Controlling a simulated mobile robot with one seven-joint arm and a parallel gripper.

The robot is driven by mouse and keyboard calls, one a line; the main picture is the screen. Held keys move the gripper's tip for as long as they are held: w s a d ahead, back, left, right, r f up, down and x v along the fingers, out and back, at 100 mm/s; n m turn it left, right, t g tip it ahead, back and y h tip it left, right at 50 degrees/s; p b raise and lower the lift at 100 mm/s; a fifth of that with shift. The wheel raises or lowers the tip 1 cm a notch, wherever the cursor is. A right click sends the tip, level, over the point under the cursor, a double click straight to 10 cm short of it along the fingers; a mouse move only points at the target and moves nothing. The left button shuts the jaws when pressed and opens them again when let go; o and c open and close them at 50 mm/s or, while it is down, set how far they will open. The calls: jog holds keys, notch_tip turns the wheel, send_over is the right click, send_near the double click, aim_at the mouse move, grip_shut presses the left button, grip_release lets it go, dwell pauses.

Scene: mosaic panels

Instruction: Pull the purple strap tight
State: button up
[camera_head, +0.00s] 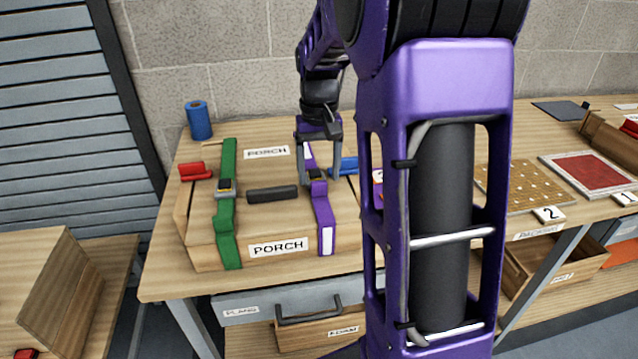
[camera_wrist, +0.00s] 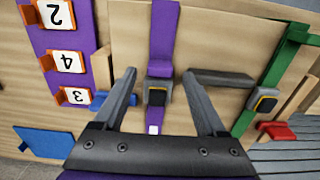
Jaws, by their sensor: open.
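The purple strap (camera_head: 323,205) runs over the right part of a wooden box (camera_head: 215,255) labelled PORCH and down its front, with a white patch near its lower end. A white patch shows on the strap near my gripper's palm. My gripper (camera_head: 320,182) is over the buckle, pointing down. In the wrist view my gripper (camera_wrist: 159,75) is open, with one finger on each side of the strap and buckle, holding nothing. Whether the fingers touch the box is unclear.
A green strap (camera_head: 226,215) with its own buckle crosses the box's left side. A dark handle (camera_head: 272,194) lies between the straps. A red clamp-like piece (camera_head: 195,171) and a blue roll (camera_head: 198,120) are at left. A pegboard panel (camera_head: 520,187) is at right.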

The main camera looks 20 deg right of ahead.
aim_at(319, 182)
jog(key=shift+f, duration=1.75)
grip_shut()
